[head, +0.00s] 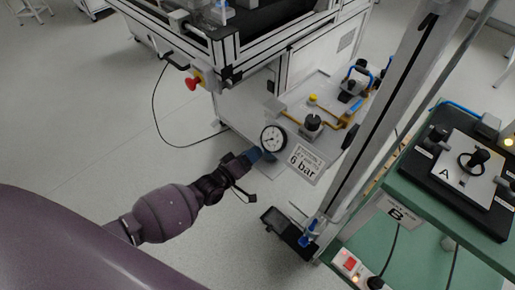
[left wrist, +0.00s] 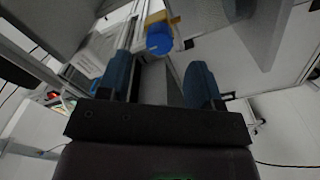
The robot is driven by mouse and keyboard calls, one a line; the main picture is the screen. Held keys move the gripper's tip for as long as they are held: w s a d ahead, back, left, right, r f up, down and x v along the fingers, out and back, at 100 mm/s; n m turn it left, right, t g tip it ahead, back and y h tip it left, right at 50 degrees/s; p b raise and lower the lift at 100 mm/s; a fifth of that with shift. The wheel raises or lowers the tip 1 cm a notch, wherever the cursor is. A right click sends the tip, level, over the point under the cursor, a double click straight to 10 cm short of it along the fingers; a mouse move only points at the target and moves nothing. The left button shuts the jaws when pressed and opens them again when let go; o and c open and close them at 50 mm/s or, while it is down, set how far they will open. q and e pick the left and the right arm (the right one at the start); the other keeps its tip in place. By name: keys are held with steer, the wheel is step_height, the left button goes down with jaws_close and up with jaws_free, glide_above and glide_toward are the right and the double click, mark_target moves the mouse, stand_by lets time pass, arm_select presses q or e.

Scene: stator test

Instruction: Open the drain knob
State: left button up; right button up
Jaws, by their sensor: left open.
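A round blue knob (left wrist: 159,40) shows in the left wrist view under a brass-coloured fitting (left wrist: 160,19); I take it for the drain knob. My left gripper (left wrist: 158,82) is open, with one blue fingertip on each side of an empty gap. The knob shows beyond the fingertips, near the top of the gap, and is not between them. In the head view my left gripper (head: 256,154) is just below left of a round pressure gauge (head: 273,138). I cannot make out the knob in the head view. My right gripper is not in view.
A "6 bar" sign (head: 302,164) hangs right of the gauge. A grey upright post (head: 385,110) and a green table (head: 425,205) stand to the right. The floor at left is mostly clear.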

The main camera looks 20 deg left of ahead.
arm_select(q)
steer(key=v, duration=0.6)
steer(key=shift+s+p, duration=0.4)
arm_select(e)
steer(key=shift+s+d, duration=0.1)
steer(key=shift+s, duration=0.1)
arm_select(q)
steer(key=shift+a, duration=0.1)
